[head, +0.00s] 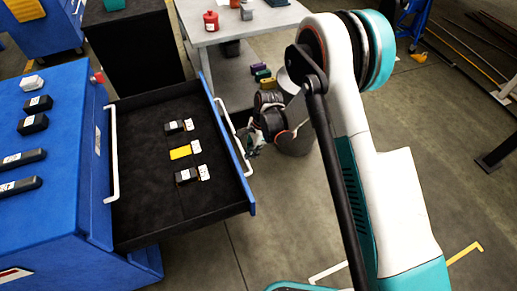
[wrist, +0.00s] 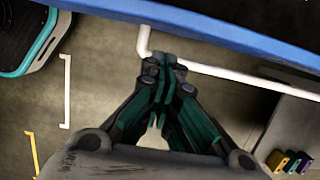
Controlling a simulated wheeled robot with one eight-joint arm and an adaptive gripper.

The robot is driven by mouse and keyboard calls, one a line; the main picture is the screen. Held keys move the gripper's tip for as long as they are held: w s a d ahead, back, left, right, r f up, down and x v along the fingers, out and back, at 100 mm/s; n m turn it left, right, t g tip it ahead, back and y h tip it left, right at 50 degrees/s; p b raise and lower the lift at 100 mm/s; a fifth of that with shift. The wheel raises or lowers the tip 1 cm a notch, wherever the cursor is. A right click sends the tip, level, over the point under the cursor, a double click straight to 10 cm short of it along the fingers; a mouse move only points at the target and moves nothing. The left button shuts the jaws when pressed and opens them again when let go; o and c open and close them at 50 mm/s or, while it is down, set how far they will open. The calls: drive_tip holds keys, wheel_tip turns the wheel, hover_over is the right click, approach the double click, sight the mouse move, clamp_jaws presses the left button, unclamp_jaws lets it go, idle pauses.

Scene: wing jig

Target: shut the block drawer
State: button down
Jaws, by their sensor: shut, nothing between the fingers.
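The block drawer (head: 140,205) stands open from the blue cabinet (head: 60,190) in the head view. On its dark floor lie two black blocks and a yellow block (head: 181,153), with pale tags beside them. Its blue front (head: 240,178) bears a long white handle (head: 232,133). My gripper (head: 252,143) is just outside this front, beside the handle. In the wrist view my gripper (wrist: 164,62) is shut and empty, its tips close to the bend of the white handle (wrist: 210,70). I cannot tell whether they touch it.
Black handled items (head: 35,123) lie on the cabinet top. A grey table (head: 285,18) with a red jar (head: 211,20) stands behind. Small coloured blocks (head: 262,75) sit on its lower level. The floor at the front is clear.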

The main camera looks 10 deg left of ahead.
drive_tip(key=shift+s+a+r, duration=0.1)
drive_tip(key=shift+s+a, duration=0.55)
drive_tip(key=shift+a, duration=0.25)
drive_tip(key=s+a, duration=0.7)
drive_tip(key=a, duration=0.5)
drive_tip(key=s+a, duration=0.8)
drive_tip(key=a, duration=0.4)
drive_tip(key=s+a, duration=0.7)
drive_tip(key=a, duration=0.5)
drive_tip(key=shift+s+a, duration=0.2)
drive_tip(key=shift+a, duration=0.15)
drive_tip(key=shift+d, duration=0.1)
